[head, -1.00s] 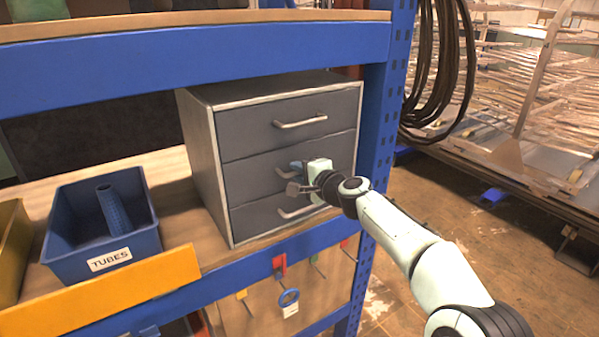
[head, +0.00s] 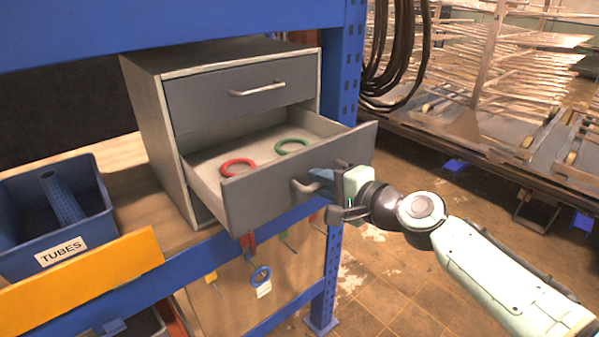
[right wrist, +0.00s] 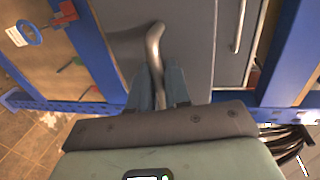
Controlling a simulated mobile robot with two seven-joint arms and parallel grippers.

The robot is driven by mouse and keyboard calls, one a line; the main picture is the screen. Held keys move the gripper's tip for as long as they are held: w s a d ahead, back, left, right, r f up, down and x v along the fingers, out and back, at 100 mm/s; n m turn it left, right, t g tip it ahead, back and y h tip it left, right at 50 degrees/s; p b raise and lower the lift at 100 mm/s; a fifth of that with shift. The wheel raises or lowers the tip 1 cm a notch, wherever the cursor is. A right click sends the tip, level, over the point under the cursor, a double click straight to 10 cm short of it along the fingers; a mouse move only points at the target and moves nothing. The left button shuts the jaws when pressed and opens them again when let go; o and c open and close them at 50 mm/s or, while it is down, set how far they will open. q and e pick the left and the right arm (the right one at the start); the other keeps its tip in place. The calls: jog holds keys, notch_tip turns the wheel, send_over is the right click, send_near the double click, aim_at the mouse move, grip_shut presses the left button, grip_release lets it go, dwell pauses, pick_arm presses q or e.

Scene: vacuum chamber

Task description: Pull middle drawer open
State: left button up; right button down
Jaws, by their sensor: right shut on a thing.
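The middle drawer (head: 292,185) of the grey cabinet (head: 150,120) is pulled well out, and its inside shows. A red ring (head: 237,168) and a green ring (head: 291,146) lie in it. My right gripper (head: 318,178) is at the front of this drawer, shut on its metal handle (head: 300,187). In the right wrist view the handle (right wrist: 154,45) runs down between the blue fingertips (right wrist: 160,85). The top drawer (head: 240,92) is shut. The bottom drawer is mostly hidden behind the open one. My left gripper is not in view.
The cabinet stands on a shelf with a blue beam (head: 200,248) and a blue upright (head: 345,80) close on the right. A blue TUBES bin (head: 60,250) and a yellow panel (head: 85,285) are at left. Open floor (head: 400,290) lies in front at right.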

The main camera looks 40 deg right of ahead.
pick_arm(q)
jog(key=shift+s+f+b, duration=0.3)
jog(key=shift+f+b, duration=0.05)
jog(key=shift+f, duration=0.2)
pick_arm(e)
jog(key=shift+f+v, duration=0.25)
jog(key=shift+v, duration=1)
jog(key=shift+f+v, duration=0.25)
jog(key=shift+v, duration=0.95)
jog(key=shift+s, duration=0.1)
jog(key=c, duration=1.3)
grip_release()
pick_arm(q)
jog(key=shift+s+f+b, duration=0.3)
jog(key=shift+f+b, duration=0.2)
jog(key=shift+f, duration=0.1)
pick_arm(e)
jog(key=v, duration=1.3)
jog(key=shift+s+d, duration=0.15)
